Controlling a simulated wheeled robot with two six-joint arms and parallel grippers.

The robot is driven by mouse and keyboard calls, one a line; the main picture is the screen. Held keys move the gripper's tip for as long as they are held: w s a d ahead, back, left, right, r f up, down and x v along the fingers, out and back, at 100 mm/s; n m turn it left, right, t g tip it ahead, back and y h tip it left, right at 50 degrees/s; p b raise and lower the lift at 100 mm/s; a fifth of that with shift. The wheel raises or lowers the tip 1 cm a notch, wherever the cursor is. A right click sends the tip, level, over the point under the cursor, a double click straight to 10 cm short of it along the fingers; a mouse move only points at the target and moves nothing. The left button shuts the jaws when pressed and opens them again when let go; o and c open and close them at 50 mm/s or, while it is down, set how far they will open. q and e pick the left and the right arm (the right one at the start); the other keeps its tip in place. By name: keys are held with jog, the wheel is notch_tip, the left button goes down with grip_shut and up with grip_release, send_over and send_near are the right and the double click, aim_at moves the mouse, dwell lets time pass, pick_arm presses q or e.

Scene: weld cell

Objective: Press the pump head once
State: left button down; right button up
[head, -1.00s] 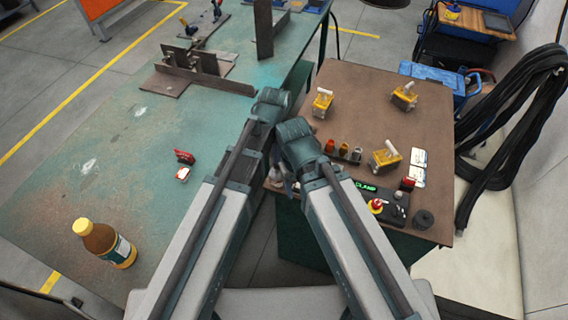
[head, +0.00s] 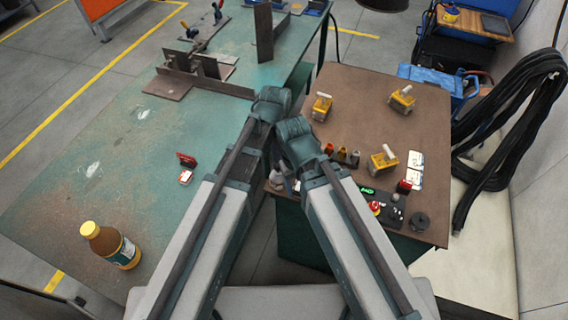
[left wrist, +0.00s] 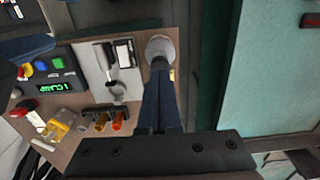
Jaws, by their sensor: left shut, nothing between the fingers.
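A pale, round-topped item (left wrist: 160,43) sits at the fingertips of my left gripper (left wrist: 160,66) in the left wrist view. It looks like the pump bottle seen from above; its pump head cannot be told apart from its body. In the head view a small whitish item (head: 277,178) at the left edge of the brown table seems to be the same thing, partly hidden by my arms. My left gripper (head: 290,184) is beside it there, mostly hidden. Its fingers are shut and empty; whether they touch the top cannot be told. My right gripper cannot be made out.
The green bench (head: 120,160) holds a yellow-capped bottle (head: 110,246) and a small red item (head: 187,160).

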dwell(0.5)
pick_arm(q)
notch_tip(320, 180, up, 6)
jog(key=p, duration=0.6)
jog(key=s+a+r+p, duration=0.2)
jog(key=s+a, duration=0.1)
jog(key=s, duration=0.2)
jog(key=s+a+r+y+p, duration=0.1)
jog(key=s+a+r+p, duration=0.1)
jog(key=s, duration=0.4)
jog(key=shift+a+r+n+p, duration=0.4)
jog(key=shift+a+r, duration=0.05)
jog(key=shift+a, duration=0.05)
dwell(1.2)
